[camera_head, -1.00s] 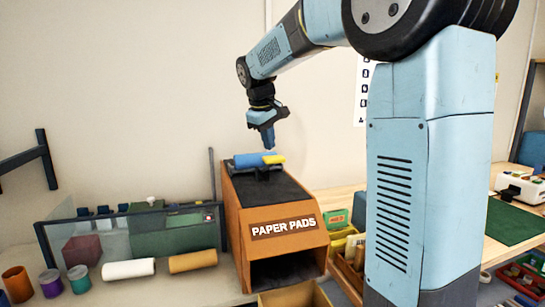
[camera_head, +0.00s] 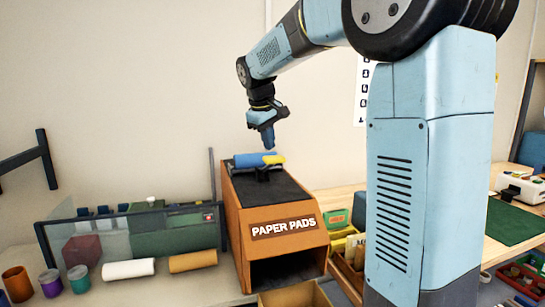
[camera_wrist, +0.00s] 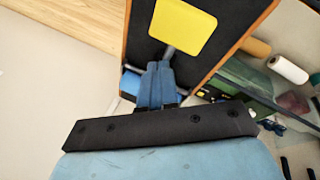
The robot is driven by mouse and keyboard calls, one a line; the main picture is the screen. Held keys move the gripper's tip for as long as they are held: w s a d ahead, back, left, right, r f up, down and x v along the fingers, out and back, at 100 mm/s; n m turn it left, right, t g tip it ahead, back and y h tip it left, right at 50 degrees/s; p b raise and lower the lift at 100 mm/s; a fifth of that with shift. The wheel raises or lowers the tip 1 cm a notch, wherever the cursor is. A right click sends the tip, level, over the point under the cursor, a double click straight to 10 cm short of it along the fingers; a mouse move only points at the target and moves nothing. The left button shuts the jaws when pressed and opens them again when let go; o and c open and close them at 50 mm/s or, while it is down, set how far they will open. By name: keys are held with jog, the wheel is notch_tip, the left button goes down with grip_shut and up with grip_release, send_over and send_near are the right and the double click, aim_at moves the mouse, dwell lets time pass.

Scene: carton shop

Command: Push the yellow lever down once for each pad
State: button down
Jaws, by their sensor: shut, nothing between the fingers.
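The paper pads dispenser (camera_head: 232,215) is an orange box with a black sloped top and a "PAPER PADS" label. Its yellow lever (camera_head: 273,159) sits at the top beside a blue roller (camera_head: 250,160). In the wrist view the yellow lever pad (camera_wrist: 183,28) is large, on a grey stem against the black top. My gripper (camera_head: 269,147) is shut and empty, pointing down just above the lever. In the wrist view its fingertips (camera_wrist: 158,66) are together near the stem; I cannot tell whether they touch. The dispenser's front opening is dark, and I see no pad in it.
An open wooden tray (camera_head: 293,294) stands below the dispenser's mouth. To the left are a white roll (camera_head: 128,269), a tan roll (camera_head: 193,261), cups and a glass-fronted case (camera_head: 130,232). Small boxes (camera_head: 336,218) stand to the right.

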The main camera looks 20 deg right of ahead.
aim_at(271, 157)
jog(key=shift+s+f, duration=0.45)
jog(key=shift+f, duration=0.4)
jog(key=shift+s+f, duration=0.5)
jog(key=shift+f, duration=0.35)
jog(key=shift+s+f, duration=0.45)
jog(key=shift+f, duration=0.4)
dwell(3.5)
dwell(0.4)
jog(key=shift+w+r, duration=0.45)
jog(key=shift+r, duration=0.45)
jog(key=shift+w+r, duration=0.45)
jog(key=shift+r, duration=0.4)
jog(key=shift+w+r, duration=0.45)
jog(key=shift+r, duration=0.45)
